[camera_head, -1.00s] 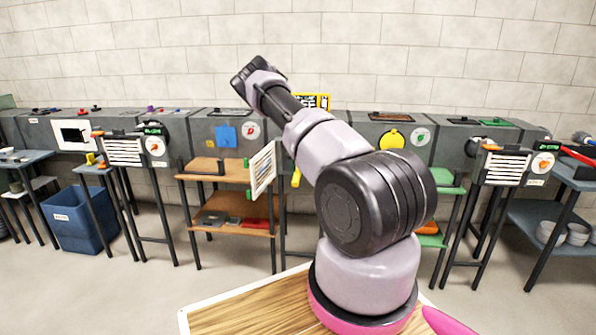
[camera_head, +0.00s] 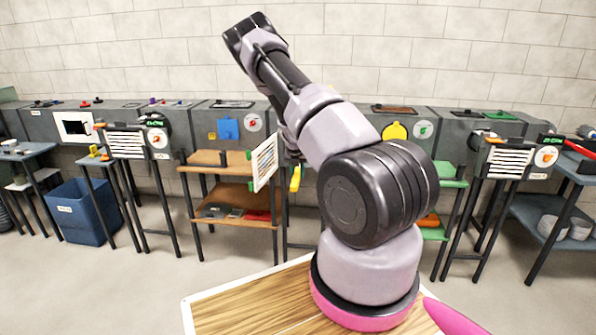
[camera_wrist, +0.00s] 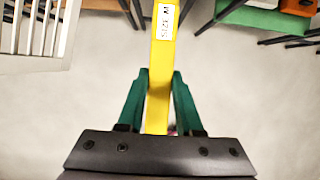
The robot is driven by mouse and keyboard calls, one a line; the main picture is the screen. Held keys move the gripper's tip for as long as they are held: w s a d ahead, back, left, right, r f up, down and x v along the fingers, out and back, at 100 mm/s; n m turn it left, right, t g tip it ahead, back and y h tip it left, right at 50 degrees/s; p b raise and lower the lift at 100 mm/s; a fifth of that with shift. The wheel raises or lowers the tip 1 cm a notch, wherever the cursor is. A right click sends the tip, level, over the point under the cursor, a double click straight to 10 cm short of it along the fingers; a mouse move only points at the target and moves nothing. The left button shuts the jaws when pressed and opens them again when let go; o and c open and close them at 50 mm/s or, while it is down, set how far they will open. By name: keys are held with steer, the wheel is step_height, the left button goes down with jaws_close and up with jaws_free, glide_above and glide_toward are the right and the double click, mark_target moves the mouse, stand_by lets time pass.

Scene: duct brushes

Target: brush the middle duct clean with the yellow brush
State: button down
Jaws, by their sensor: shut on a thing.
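My gripper (camera_wrist: 160,82) has green fingers closed on the two sides of a yellow handle, the yellow brush (camera_wrist: 160,50), in the wrist view. The handle runs straight up out of the picture and bears a white printed label; its bristle end is out of view. In the head view a short yellow piece (camera_head: 295,178) shows left of my arm, by the middle of the row. My gripper is hidden behind my arm there. My arm also covers most of the middle duct, so its opening and inside cannot be seen.
A white slatted grille (camera_head: 265,164) stands out at an angle just left of the yellow piece, and slats show in the wrist view (camera_wrist: 36,30). A wooden shelf (camera_head: 218,158) is left, a green shelf (camera_head: 451,182) right. A blue bin (camera_head: 80,212) stands far left.

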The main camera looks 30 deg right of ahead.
mark_target(295, 179)
steer(key=shift+s+a, duration=0.55)
steer(key=shift+s, duration=0.25)
steer(key=shift+s+a, duration=0.5)
steer(key=shift+s, duration=0.35)
steer(key=shift+s+a, duration=0.55)
steer(key=shift+s, duration=0.25)
steer(key=shift+w+d, duration=1.55)
steer(key=shift+w, duration=0.8)
steer(key=shift+w+d, duration=1.6)
steer(key=shift+w, duration=0.75)
steer(key=shift+w+d, duration=1.55)
steer(key=shift+w, duration=0.8)
steer(key=shift+s, duration=0.1)
steer(key=s+a, duration=0.9)
steer(key=s, duration=0.4)
steer(key=s+a, duration=0.9)
steer(key=s, duration=0.4)
steer(key=shift+s, duration=0.2)
steer(key=shift+d, duration=0.1)
